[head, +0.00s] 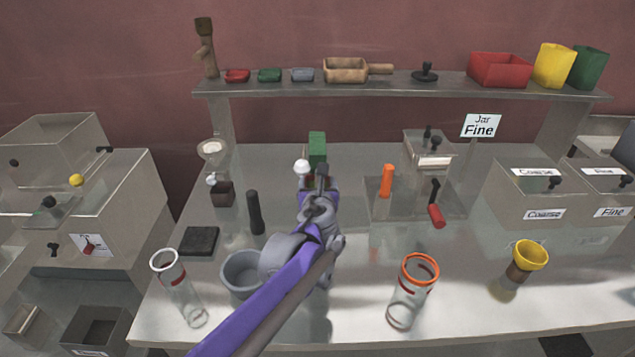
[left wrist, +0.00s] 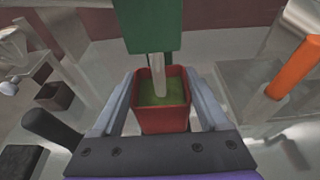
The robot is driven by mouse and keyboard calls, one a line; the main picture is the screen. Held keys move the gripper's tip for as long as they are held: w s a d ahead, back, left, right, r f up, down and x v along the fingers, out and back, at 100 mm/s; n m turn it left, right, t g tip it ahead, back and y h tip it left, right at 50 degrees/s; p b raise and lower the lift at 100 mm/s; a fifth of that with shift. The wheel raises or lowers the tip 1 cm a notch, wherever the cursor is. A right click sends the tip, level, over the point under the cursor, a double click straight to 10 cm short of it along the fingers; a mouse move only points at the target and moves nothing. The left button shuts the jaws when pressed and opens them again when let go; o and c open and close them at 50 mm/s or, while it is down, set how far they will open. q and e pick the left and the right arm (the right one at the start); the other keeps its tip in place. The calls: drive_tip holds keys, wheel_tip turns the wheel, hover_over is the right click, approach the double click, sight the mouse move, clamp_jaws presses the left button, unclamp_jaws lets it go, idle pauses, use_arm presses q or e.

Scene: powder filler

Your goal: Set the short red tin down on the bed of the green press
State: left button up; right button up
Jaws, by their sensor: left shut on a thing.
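My left gripper (head: 321,182) reaches over the table to the green press (head: 317,145) at the back middle. In the left wrist view its two fingers are closed on the sides of the red tin (left wrist: 162,121), which is square, open-topped and upright, with green stuff inside. The green head of the press (left wrist: 152,25) is just beyond, with a pale rod pointing down over or into the tin; I cannot tell which. The press bed and the tin's underside are hidden, so contact is not visible. My right gripper is not in view.
An orange cylinder (head: 386,181) stands right of the press, and a dark-handled tool (head: 255,212) stands to the left. A grey bowl (head: 240,272) and two clear jars stand nearer the front. A shelf (head: 400,88) with scoops and tins spans the back.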

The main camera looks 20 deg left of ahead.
use_arm(q)
drive_tip(key=shift+s, duration=0.1)
drive_tip(key=shift+f, duration=0.3)
drive_tip(key=shift+f+b, duration=1.85)
drive_tip(key=shift+f, duration=0.8)
drive_tip(key=shift+f+b, duration=0.4)
drive_tip(key=shift+f, duration=0.25)
drive_tip(key=o, duration=1.4)
